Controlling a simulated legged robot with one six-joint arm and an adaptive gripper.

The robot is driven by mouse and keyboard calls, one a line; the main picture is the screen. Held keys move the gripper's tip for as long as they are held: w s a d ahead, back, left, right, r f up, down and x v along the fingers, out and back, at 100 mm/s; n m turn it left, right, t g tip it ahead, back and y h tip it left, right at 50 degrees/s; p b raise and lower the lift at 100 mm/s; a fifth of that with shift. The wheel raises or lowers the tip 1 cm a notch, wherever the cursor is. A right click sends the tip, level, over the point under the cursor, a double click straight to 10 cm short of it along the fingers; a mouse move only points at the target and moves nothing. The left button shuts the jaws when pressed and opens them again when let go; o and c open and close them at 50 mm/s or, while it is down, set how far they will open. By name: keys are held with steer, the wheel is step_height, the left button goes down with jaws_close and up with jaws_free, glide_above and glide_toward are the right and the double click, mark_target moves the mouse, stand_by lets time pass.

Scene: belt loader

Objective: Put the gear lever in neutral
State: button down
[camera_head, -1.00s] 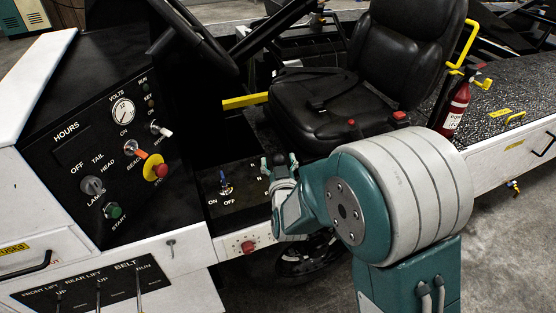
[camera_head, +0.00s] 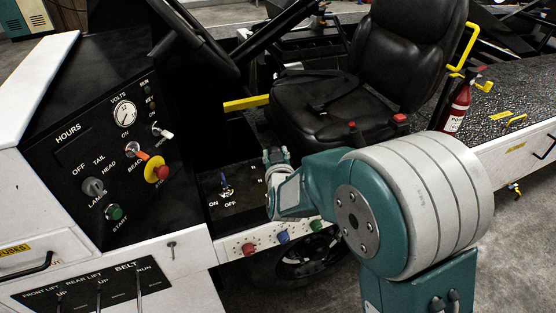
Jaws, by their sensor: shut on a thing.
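My gripper (camera_head: 275,156) is shut at the right edge of the black console panel (camera_head: 238,194), just left of the seat. The gear letters on that panel sit close to the gripper's left side, and an N is partly readable. The gear lever itself is hidden behind the gripper; the closed fingers appear to be on it. I cannot see which letter the lever lines up with.
The steering wheel (camera_head: 195,35) is above. Red (camera_head: 249,250), blue (camera_head: 283,237) and green (camera_head: 316,226) buttons line the white sill below.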

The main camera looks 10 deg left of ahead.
steer(key=shift+w+a+r+g, duration=0.15)
steer(key=shift+w+a+g, duration=0.35)
steer(key=shift+w, duration=0.2)
steer(key=shift+w+a, duration=0.75)
steer(key=shift+w, duration=0.3)
steer(key=shift+r, duration=0.1)
steer(key=shift+c, duration=1)
jaws_free()
steer(key=v, duration=1.2)
steer(key=shift+a, duration=0.2)
steer(key=shift+r, duration=0.1)
